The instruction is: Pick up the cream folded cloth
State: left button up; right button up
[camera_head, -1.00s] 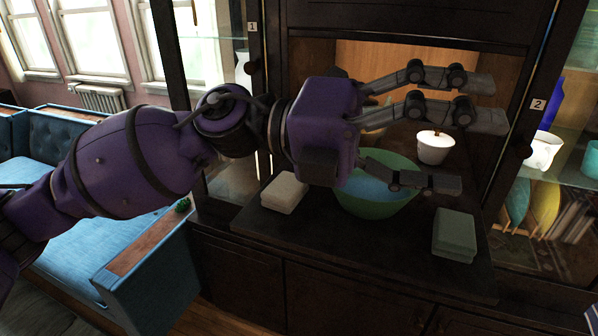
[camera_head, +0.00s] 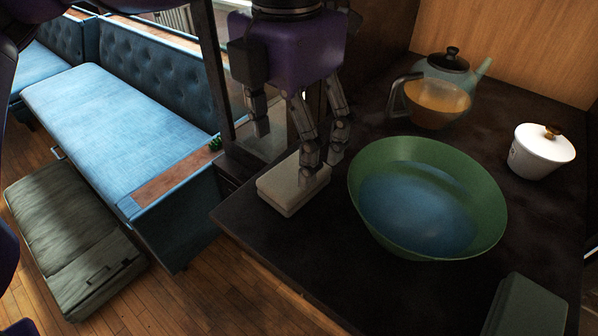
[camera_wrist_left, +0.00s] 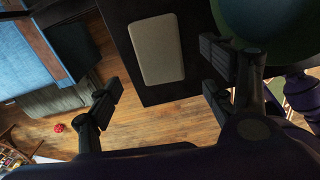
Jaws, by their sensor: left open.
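The cream folded cloth (camera_head: 286,190) lies flat near the left front edge of the dark cabinet top. In the left wrist view the cloth (camera_wrist_left: 157,48) lies ahead of the fingers, on the dark surface. My left gripper (camera_head: 297,146) points down above the cloth, its fingers spread, and it partly covers the cloth's back right part in the head view. In the left wrist view my left gripper (camera_wrist_left: 165,90) is open with nothing between its fingers. My right gripper does not show.
A green bowl (camera_head: 478,187) stands just right of the cloth. A green folded cloth (camera_head: 524,308) lies at the front right. A glass jug (camera_head: 436,104), a teapot (camera_head: 478,70) and a white lidded pot (camera_head: 540,155) stand behind. A blue bench (camera_head: 130,110) is left.

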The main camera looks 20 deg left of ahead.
aim_at(289, 177)
pick_arm(q)
notch_tip(289, 177, down, 2)
jog(key=shift+f, duration=0.15)
jog(key=f, duration=0.4)
jog(key=shift+s+a+f, duration=0.15)
jog(key=shift+s+f, duration=0.05)
jog(key=shift+w+f, duration=0.1)
jog(key=shift+f, duration=0.1)
jog(key=c, duration=1.3)
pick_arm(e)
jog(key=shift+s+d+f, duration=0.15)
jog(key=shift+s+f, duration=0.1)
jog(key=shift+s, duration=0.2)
